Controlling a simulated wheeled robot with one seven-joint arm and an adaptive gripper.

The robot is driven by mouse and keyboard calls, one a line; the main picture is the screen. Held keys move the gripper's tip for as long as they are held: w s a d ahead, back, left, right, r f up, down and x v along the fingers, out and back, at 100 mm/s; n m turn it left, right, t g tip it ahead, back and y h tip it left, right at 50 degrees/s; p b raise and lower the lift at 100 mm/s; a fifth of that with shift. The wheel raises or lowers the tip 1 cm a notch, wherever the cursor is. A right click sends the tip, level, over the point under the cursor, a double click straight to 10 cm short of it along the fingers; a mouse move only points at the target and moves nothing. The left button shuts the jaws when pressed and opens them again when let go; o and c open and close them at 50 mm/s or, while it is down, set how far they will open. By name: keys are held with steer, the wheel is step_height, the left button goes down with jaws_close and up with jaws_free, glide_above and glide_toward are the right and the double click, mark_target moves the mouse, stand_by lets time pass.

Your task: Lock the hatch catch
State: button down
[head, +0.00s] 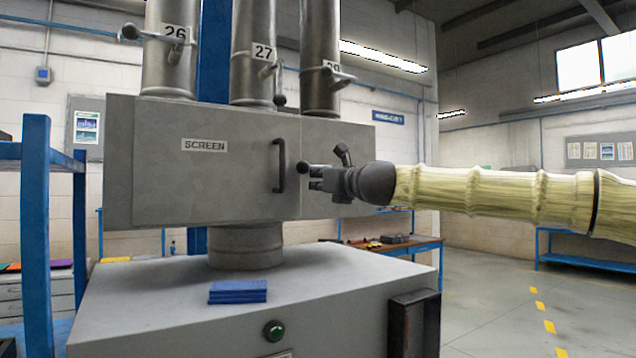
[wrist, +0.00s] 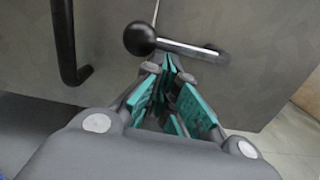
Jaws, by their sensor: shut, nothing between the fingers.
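The hatch catch is a metal lever with a black ball knob. In the wrist view the catch (wrist: 180,46) has its knob on the left, near the handle, and its rod running right to a pivot on the grey panel. In the head view the catch knob (head: 303,167) shows just right of the black handle (head: 279,165) on the SCREEN box; my gripper hides most of the rod. My gripper (head: 314,180) points left at the box front. In the wrist view my gripper (wrist: 169,62) is shut and empty, its tips just below the rod; I cannot tell whether they touch it.
The grey SCREEN box (head: 150,185) stands above a grey cabinet (head: 170,290) with a blue block (head: 238,291) on top. Pipes with levers rise above the box. A blue frame (head: 37,230) stands left. Floor on the right is open.

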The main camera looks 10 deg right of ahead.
steer(key=s+d+f+b, duration=0.4)
steer(key=s+b, duration=0.2)
steer(key=s, duration=0.4)
steer(key=shift+d+f, duration=0.2)
steer(key=shift+d, duration=0.1)
stand_by(0.6)
